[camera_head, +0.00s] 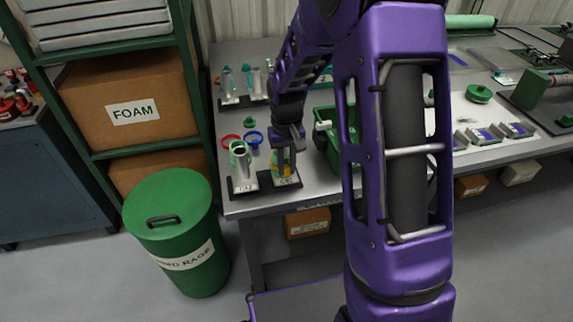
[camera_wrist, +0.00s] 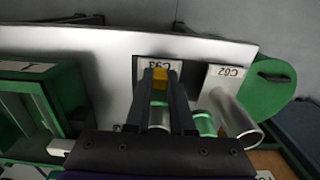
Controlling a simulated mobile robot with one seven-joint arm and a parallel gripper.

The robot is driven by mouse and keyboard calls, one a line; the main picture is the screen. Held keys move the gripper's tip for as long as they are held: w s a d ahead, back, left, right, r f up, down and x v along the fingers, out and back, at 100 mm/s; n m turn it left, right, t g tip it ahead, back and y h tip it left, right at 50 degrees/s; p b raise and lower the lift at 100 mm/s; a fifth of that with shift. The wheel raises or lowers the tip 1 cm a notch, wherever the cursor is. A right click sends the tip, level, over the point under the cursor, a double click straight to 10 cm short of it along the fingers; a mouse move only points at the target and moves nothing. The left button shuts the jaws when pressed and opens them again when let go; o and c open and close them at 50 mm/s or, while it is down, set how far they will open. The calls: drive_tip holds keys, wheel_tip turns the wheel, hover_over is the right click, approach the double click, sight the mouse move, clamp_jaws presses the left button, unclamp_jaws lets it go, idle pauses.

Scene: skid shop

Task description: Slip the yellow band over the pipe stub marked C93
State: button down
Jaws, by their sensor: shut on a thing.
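My gripper (camera_head: 284,170) points down at the plate marked C93 (camera_head: 288,182) near the table's front left corner. It is shut on the yellow band (camera_head: 276,169), which also shows between the fingertips in the wrist view (camera_wrist: 160,78). The silver pipe stub marked C93 (camera_wrist: 159,116) shows in part between the fingers in the wrist view; the fingers hide much of it. The band is low, close to the C93 plate. I cannot tell whether it is around the stub or only beside it.
The pipe stub marked C92 (camera_head: 246,168) stands just left, with a green band (camera_head: 236,148) at it. Red (camera_head: 231,141) and blue (camera_head: 253,137) rings lie behind. A green crate (camera_head: 349,150) is close on the right. A green bin (camera_head: 172,226) stands off the table's left end.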

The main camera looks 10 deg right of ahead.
drive_tip(key=shift+f, duration=0.35)
idle(0.3)
drive_tip(key=c, duration=0.7)
unclamp_jaws()
drive_tip(key=o, duration=0.4)
drive_tip(key=shift+r, duration=0.15)
wheel_tip(320, 180, up, 11)
drive_tip(key=p, duration=0.8)
